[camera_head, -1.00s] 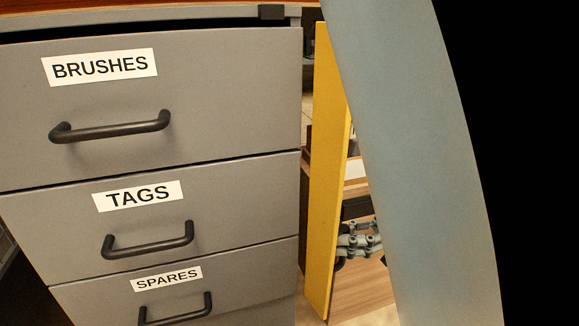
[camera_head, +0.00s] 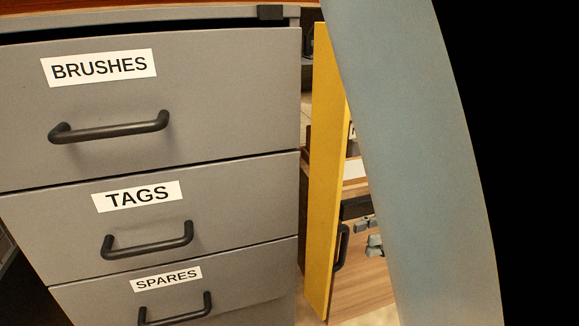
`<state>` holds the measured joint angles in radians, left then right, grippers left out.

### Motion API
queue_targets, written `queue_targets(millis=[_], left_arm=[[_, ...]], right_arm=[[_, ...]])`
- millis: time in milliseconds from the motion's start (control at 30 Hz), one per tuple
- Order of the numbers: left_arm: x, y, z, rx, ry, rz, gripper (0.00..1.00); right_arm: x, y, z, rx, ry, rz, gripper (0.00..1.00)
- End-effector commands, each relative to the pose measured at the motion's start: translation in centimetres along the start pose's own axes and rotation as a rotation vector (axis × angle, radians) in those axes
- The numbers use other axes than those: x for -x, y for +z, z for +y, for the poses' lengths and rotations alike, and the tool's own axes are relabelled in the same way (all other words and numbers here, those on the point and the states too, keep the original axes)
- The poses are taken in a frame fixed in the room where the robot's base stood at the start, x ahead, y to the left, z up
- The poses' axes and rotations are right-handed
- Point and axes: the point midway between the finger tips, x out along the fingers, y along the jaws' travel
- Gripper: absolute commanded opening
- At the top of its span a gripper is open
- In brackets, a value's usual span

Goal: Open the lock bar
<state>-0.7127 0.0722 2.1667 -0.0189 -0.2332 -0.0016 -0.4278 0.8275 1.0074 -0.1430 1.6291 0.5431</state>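The lock bar (camera_head: 325,170) is a long upright yellow plate. It stands swung out from the right side of the grey drawer cabinet, clear of the drawer fronts. A dark handle (camera_head: 342,247) shows on its right side, low down. My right gripper (camera_head: 370,235) is just right of the handle, apart from it. Its two grey fingertips show with a gap between them and nothing in it. The rest of this gripper is hidden behind my large blue-grey arm link. My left gripper is not in view.
The cabinet has closed drawers labelled BRUSHES (camera_head: 200,80), TAGS (camera_head: 60,235) and SPARES (camera_head: 240,280), each with a dark handle. Behind the bar are a wooden surface and a pale tray edge, partly hidden. My arm link blocks the right side.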

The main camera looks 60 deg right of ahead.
Motion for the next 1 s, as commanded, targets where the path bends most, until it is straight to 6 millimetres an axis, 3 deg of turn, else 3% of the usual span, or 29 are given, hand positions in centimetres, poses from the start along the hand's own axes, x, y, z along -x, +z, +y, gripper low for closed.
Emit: queue_targets(millis=[133,333,1000], left_arm=[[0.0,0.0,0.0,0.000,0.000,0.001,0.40],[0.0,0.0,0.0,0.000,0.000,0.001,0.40],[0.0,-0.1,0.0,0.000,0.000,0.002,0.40]], right_arm=[[3.3,0.1,0.1,0.001,0.003,-0.003,0.36],[5.7,0.1,0.0,0.002,0.003,-0.002,0.36],[6.4,0.0,-0.1,-0.001,0.001,-0.001,0.36]])
